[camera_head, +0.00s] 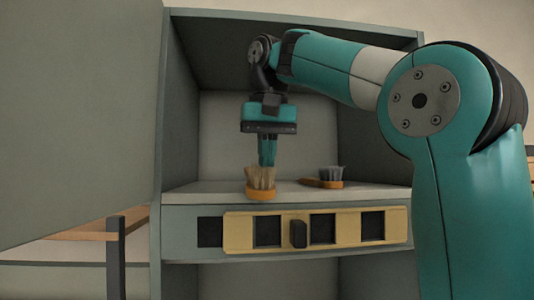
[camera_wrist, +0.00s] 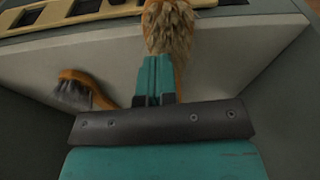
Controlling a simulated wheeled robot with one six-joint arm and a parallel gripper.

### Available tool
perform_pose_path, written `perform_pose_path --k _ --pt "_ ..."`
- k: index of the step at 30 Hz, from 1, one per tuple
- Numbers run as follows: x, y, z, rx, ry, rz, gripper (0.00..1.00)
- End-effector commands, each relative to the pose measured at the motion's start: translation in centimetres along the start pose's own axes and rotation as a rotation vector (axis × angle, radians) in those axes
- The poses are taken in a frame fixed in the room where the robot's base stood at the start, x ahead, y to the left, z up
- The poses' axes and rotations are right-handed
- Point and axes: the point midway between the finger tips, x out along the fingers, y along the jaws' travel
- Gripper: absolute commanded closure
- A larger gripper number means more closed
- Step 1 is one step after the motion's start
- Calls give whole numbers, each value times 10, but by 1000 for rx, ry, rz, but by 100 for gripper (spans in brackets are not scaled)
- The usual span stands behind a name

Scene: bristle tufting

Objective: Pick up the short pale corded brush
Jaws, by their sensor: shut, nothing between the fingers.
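A brush with pale tan bristles and an orange wooden base (camera_head: 260,181) stands on the shelf of the cabinet, bristles up. Its pale bristles also show at the top of the wrist view (camera_wrist: 170,30). My gripper (camera_head: 267,158) is shut and empty, pointing down just behind and above this brush. In the wrist view its closed teal fingers (camera_wrist: 155,80) overlap the lower edge of the bristles; I cannot tell whether they touch. A second brush with grey bristles (camera_head: 331,174) and an orange handle lies to the right; in the wrist view it is at left (camera_wrist: 75,94). I see no cord clearly.
The pale shelf (camera_head: 375,193) is bare around both brushes. Cabinet side walls (camera_head: 180,120) close it in left and right. Below its front edge is a yellow slotted panel (camera_head: 338,229) with a dark knob (camera_head: 298,233). An open door (camera_head: 80,110) stands at left.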

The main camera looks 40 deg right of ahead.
Motion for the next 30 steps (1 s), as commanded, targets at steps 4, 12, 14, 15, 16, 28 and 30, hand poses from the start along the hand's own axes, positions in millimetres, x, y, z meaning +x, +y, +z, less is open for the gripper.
perform_pose_path --k 4,12,14,15,16,28,30 --pt "6 -1 9 -1 -16 5 100" --pt "4 0 8 -1 -19 6 100" --pt "-1 0 7 -1 -19 6 100" --pt "-5 0 6 -1 -18 6 100" --pt "-9 0 6 -1 -17 6 100" --pt "-13 -1 52 -4 -15 4 100" --pt "-16 0 68 -4 -15 4 100"
